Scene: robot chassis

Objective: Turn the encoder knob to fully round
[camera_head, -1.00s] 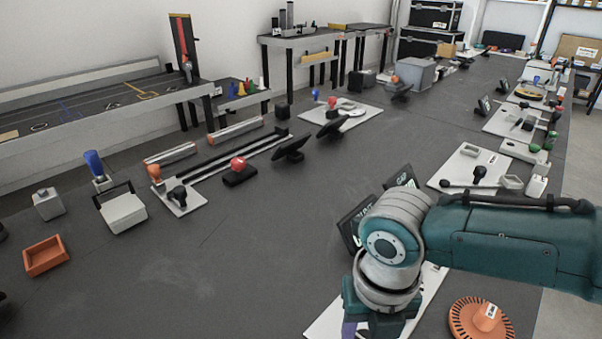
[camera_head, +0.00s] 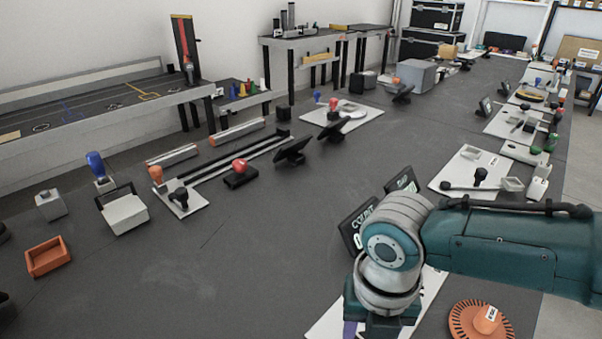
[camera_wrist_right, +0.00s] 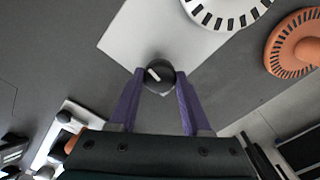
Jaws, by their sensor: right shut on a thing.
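The encoder knob (camera_wrist_right: 158,75) is a small black round knob with a white mark on its top, seen in the right wrist view. It is at the near corner of a white base plate (camera_wrist_right: 150,35). My right gripper (camera_wrist_right: 160,76) has its two purple fingers closed on either side of the knob. In the head view the right arm comes in from the right and the white plate (camera_head: 432,285) shows around the wrist. The knob is hidden there. A dark display (camera_head: 357,226) reading COUNT stands behind the wrist, its digits mostly covered. My left gripper is out of view.
An orange slotted disc (camera_head: 481,322) lies right of the wrist; the right wrist view also shows a white slotted disc (camera_wrist_right: 225,8). A second display (camera_head: 401,181) stands beyond.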

